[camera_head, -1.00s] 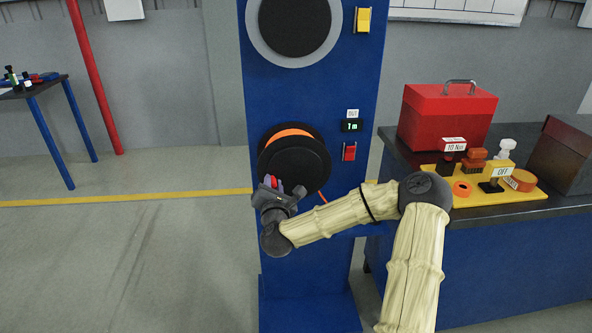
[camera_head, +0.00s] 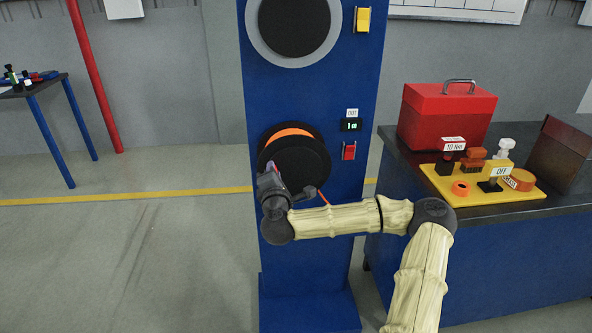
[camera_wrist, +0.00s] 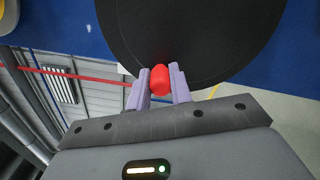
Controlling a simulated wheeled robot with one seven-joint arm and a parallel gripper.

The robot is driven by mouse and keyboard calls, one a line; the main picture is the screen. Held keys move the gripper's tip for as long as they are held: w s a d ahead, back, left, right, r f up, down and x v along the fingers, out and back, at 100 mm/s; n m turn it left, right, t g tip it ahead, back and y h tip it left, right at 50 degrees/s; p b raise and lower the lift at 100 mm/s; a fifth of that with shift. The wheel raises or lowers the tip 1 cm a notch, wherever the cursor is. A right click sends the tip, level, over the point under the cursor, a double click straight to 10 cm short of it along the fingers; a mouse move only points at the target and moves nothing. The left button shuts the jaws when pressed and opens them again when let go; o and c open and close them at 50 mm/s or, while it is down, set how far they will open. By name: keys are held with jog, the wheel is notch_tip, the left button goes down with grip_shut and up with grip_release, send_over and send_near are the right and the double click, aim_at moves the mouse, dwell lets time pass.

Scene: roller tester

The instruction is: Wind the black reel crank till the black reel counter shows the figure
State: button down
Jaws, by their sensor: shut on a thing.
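The black reel (camera_head: 300,160) with orange line wound on it is mounted on the blue column. In the wrist view its dark disc (camera_wrist: 200,40) fills the upper part. The crank's red knob (camera_wrist: 160,79) sits between the two pale fingers of my gripper (camera_wrist: 158,85), which is shut on it. In the head view my gripper (camera_head: 272,178) is at the lower left of the reel, and it hides the knob there. The reel counter (camera_head: 351,125) is lit green and seems to read 1 m, under a small label reading OUT.
A red switch (camera_head: 349,151) is below the counter. A yellow switch (camera_head: 363,20) is higher up, beside a round dark disc (camera_head: 295,25). The dark bench (camera_head: 400,150) at right bears a red toolbox (camera_head: 440,120) and a yellow tray (camera_head: 440,187). The floor at left is clear.

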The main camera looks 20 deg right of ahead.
aim_at(288, 154)
jog(key=shift+d, duration=0.25)
jog(key=r+m, duration=0.1)
jog(key=m, duration=0.1)
jog(key=d+r+m, duration=0.1)
jog(key=m, duration=0.2)
jog(key=shift+s+d+r, duration=0.1)
jog(key=shift+s+d, duration=0.1)
jog(key=shift+s+d+r+m, duration=0.2)
jog(key=shift+d+m, duration=0.25)
jog(key=shift+m, duration=0.65)
jog(key=shift+s+d+r+m, duration=0.1)
jog(key=shift+d+r+m, duration=0.2)
jog(key=shift+m, duration=0.4)
jog(key=shift+s+d+r+m, duration=0.15)
jog(key=shift+d+m, duration=0.2)
jog(key=shift+m, duration=0.35)
jog(key=shift+w, duration=0.1)
